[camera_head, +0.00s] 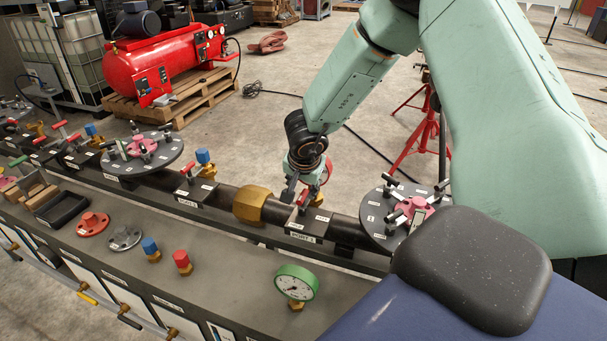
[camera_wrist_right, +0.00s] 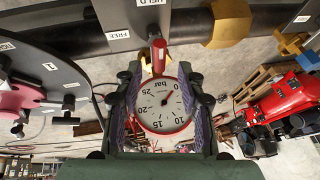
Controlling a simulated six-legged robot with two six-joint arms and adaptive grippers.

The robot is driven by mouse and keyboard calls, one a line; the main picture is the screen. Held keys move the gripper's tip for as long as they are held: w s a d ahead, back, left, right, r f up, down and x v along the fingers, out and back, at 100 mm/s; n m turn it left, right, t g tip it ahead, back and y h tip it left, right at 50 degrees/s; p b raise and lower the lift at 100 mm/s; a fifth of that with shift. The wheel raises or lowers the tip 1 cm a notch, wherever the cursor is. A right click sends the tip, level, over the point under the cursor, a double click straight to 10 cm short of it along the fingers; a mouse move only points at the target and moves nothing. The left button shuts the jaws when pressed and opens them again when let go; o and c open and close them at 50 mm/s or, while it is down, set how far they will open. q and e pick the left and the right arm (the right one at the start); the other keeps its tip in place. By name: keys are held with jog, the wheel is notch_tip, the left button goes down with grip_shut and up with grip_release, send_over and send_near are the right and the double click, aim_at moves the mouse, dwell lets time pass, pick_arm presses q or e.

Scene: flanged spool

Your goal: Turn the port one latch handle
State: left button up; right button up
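The port one block (camera_head: 305,225) sits on the dark pipe, with its label on the front face. Its red latch handle (camera_head: 303,197) stands at the block's far side. In the right wrist view the red handle (camera_wrist_right: 158,52) lies just beyond my fingertips, close to labels reading HELD and FREE. My right gripper (camera_wrist_right: 163,95) has its two padded fingers against both sides of a red-rimmed pressure gauge (camera_wrist_right: 163,104), on a brass fitting. The head view shows the right gripper (camera_head: 307,178) over the port, with the gauge (camera_head: 327,171) partly hidden. My left gripper is not in view.
A brass nut (camera_head: 252,204) lies left of the port along the pipe. Round flanges (camera_head: 142,153) (camera_head: 375,212) with pink hubs stand at both sides. A green gauge (camera_head: 296,282) and red and blue caps stand on the front bench. A red compressor (camera_head: 165,62) is behind.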

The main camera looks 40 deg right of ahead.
jog(key=v, duration=0.8)
jog(key=shift+r, duration=0.15)
jog(key=shift+a, duration=0.1)
